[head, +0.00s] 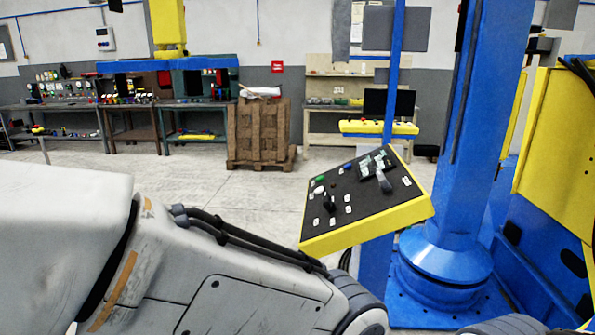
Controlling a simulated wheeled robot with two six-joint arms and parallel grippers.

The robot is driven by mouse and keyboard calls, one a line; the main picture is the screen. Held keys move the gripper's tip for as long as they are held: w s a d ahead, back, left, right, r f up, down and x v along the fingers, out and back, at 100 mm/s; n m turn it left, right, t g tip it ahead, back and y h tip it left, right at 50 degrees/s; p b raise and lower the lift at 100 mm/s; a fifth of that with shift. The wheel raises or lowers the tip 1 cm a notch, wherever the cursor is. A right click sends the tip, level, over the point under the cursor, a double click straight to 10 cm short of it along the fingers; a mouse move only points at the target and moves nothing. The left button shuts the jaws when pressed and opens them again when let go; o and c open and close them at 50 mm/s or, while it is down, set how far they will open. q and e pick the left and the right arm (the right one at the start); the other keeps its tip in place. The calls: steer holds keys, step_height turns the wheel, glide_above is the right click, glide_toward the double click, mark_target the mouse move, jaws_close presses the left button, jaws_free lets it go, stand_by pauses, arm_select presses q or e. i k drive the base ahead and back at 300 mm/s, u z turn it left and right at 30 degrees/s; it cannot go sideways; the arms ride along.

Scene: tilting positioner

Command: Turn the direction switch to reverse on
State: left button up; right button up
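A tilted control panel (350,221) with yellow sides and a black face stands right of centre in the head view. Its face carries a black knob or switch (329,203), a grey lever (384,182) on a dark patterned plate (372,162), a green button (320,179), a white button (319,190) and a small blue part (348,166). Small white labels lie among them, too small to read. I cannot tell which control is the direction switch or how it is set. Neither of my grippers shows; my grey arm links fill the lower left, below and left of the panel.
A blue column (464,150) on a round base rises right of the panel, with a yellow and blue machine (558,160) beyond it. A thin blue post (394,75) stands behind the panel. Workbenches and a brown pallet stack (258,130) are far back across open floor.

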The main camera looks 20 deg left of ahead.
mark_target(385, 185)
steer(key=u, duration=0.15)
steer(key=k, duration=1.1)
steer(key=u, duration=1.15)
steer(key=i, duration=0.75)
steer(key=u, duration=0.45)
steer(key=i, duration=0.8)
steer(key=z, duration=1)
steer(key=i, duration=0.8)
steer(key=z, duration=0.85)
